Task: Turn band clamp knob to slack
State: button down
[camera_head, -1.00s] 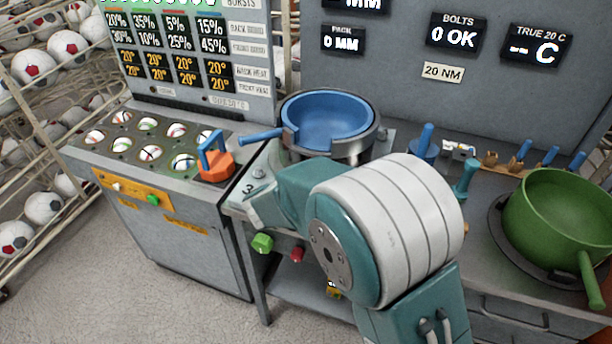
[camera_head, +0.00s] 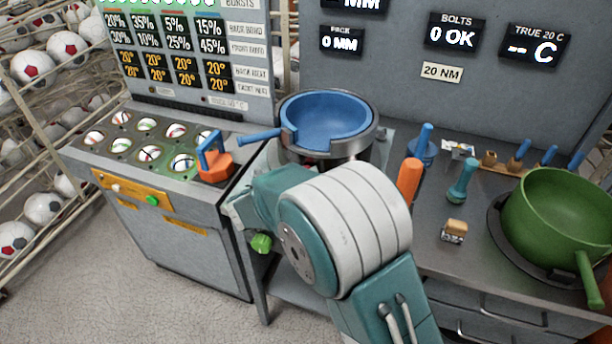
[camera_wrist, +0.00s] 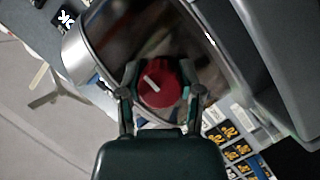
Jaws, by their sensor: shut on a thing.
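A round red knob (camera_wrist: 159,82) with a white pointer line sits between the two fingers of my gripper (camera_wrist: 161,90) in the wrist view. My gripper is shut on it, a finger on each side. The pointer line slants toward the upper left in that view. A glossy dark surface with a pale metal edge (camera_wrist: 85,55) lies behind the knob. In the head view my arm hides the knob and the gripper. A blue bowl (camera_head: 330,118) sits in a round metal band (camera_head: 370,140) on the bench.
A green knob (camera_head: 261,243) is on the bench front, close left of my arm. An orange handle (camera_head: 409,178), a teal tool (camera_head: 461,182), a small block (camera_head: 454,231) and a green pot (camera_head: 560,220) stand to the right. An orange-based tool with a blue handle (camera_head: 215,165) is at left.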

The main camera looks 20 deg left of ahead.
jog(key=shift+a, duration=0.15)
jog(key=shift+c, duration=1.3)
grip_release()
jog(key=shift+a+f, duration=0.1)
jog(key=shift+a, duration=0.15)
jog(key=shift+d, duration=0.15)
jog(key=shift+s+r, duration=0.2)
jog(key=shift+s, duration=0.2)
jog(key=v, duration=1.1)
jog(key=shift+a+f, duration=0.15)
jog(key=shift+a, duration=0.1)
